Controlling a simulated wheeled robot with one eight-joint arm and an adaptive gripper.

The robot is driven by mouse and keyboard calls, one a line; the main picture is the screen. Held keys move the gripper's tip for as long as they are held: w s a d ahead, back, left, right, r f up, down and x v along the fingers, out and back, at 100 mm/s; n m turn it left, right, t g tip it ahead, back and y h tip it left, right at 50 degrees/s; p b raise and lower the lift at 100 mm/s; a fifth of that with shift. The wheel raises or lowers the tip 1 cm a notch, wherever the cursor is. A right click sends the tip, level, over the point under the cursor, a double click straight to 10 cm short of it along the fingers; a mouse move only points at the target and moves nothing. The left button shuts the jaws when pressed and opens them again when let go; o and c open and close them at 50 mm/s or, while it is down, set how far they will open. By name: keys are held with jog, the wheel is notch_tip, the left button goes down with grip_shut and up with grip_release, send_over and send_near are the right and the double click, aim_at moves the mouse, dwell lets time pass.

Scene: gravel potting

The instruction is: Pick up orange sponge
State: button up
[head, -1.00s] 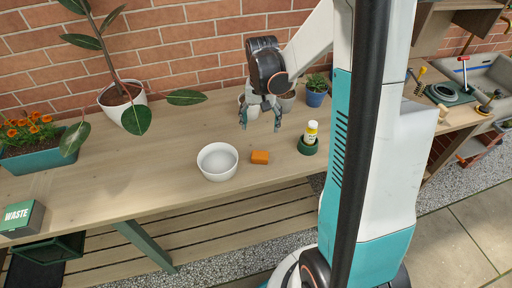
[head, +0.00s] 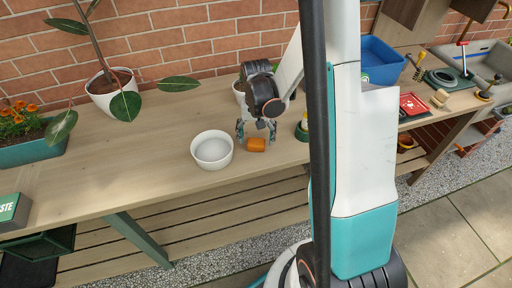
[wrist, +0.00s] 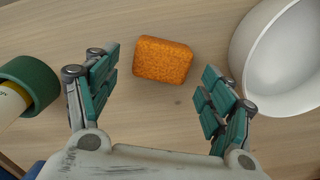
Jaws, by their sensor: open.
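The orange sponge (head: 256,145) lies on the wooden bench just right of the white bowl (head: 212,150). In the wrist view the sponge (wrist: 163,60) is a rough orange block, ahead of and between the fingers. My gripper (head: 256,134) is open and empty, close over the sponge in the head view. In the wrist view my gripper (wrist: 157,95) has its teal fingers spread wide on either side, and bare wood shows between them. The fingers do not appear to touch the sponge.
In the wrist view the white bowl (wrist: 291,58) is close to the right finger. A green holder with a yellow-labelled bottle (wrist: 30,82) is close on the left. A potted plant (head: 112,92) stands at the back left, and a blue bin (head: 382,58) at the back right.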

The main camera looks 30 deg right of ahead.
aim_at(256, 139)
notch_tip(256, 139, down, 2)
jog(key=shift+f, duration=0.2)
jog(key=shift+r, duration=0.1)
jog(key=c, duration=1)
jog(key=shift+c, duration=0.2)
jog(key=shift+r, duration=0.15)
notch_tip(256, 139, up, 20)
jog(key=p, duration=0.6)
jog(key=shift+p, duration=0.35)
